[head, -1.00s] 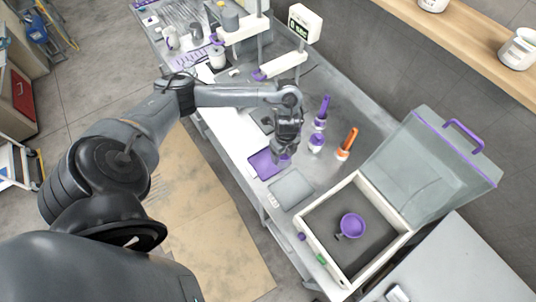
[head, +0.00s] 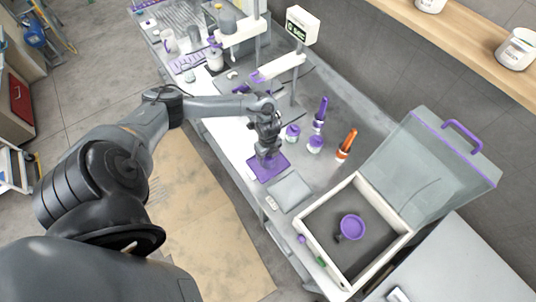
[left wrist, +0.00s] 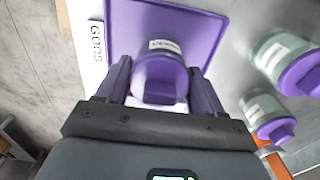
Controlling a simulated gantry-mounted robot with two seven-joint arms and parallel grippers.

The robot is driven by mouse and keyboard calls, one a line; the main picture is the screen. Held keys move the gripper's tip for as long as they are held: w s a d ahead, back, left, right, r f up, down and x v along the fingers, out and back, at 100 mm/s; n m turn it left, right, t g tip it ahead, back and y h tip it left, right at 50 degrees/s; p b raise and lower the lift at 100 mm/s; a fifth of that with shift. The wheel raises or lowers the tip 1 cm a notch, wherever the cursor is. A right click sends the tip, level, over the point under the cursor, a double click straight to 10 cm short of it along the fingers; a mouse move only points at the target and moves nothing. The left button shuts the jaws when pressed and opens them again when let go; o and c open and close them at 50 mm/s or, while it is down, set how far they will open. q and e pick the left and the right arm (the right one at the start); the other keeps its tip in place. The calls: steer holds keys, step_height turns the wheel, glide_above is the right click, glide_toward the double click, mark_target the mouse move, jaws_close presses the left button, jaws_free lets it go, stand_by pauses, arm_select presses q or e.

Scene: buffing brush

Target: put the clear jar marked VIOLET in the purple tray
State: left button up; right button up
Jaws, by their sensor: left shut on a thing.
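My left gripper (head: 267,158) is over the purple tray (head: 265,175), pointing down. In the left wrist view its two fingers (left wrist: 163,88) are shut on a jar (left wrist: 162,62) with a purple lid and a white label. The label's word is too small for me to read. The jar is upright within the outline of the tray, which also shows in the left wrist view (left wrist: 122,25). I cannot tell whether its base touches the tray. Two similar purple-lidded jars (head: 292,132) (head: 315,144) stand behind and to the right. My right gripper is not in view.
A grey pad (head: 290,192) lies right of the tray. A purple-handled brush (head: 320,113) and an orange-handled tool (head: 347,144) stand behind. An open case (head: 372,258) holding a purple cup (head: 352,227) is at the right. A scale-like stand (head: 301,25) is at the back.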

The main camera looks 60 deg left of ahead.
arm_select(q)
steer(key=shift+f, duration=0.15)
steer(key=o, duration=1.3)
